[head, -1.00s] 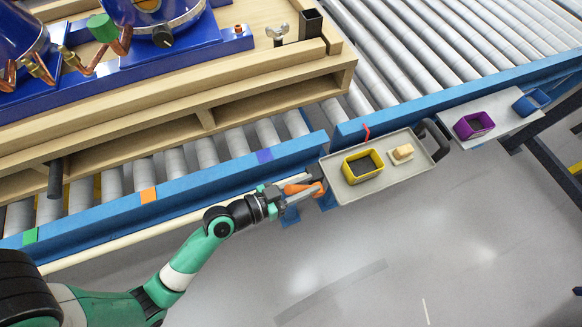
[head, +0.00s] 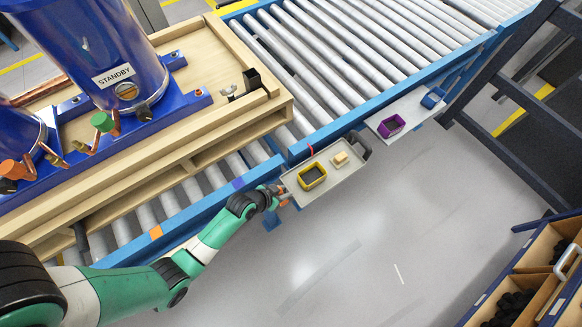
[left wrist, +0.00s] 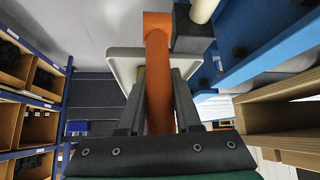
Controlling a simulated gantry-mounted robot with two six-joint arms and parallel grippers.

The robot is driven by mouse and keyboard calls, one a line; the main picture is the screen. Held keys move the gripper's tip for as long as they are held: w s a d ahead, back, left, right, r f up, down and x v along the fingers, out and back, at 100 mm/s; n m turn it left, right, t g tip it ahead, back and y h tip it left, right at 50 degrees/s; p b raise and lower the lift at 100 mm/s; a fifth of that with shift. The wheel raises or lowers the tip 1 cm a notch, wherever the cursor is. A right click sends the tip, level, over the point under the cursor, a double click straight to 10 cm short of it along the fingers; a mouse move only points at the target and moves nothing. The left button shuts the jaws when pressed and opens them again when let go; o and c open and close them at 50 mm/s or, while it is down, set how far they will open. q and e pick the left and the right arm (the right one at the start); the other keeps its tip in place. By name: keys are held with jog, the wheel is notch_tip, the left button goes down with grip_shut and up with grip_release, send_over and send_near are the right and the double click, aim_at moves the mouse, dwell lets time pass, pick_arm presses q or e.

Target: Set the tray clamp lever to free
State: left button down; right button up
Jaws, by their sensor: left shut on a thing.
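The grey tray (head: 324,188) hangs along the blue conveyor rail and holds a yellow bin (head: 313,178) and a pale block (head: 339,158). My left gripper (head: 280,194) is at the tray's near left end. In the left wrist view the orange clamp lever (left wrist: 159,85) runs lengthwise between the two dark fingers of my left gripper (left wrist: 158,95), which is shut on it. A corner of the tray (left wrist: 122,62) shows behind the lever. In the head view the gripper hides most of the lever. The lever's setting marks cannot be read. My right gripper is not in view.
The blue rail (head: 205,208) and rollers run beside my left arm. A wooden pallet (head: 215,135) carries blue compressors. A second shelf with a purple bin (head: 391,124) lies beyond the tray. Wooden drawers (head: 545,245) stand at lower right. The grey floor before the tray is clear.

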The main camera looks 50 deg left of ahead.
pick_arm(q)
jog(key=shift+f, duration=0.15)
jog(key=c, duration=1)
grip_release()
jog(key=o, duration=0.4)
jog(key=shift+w, duration=0.1)
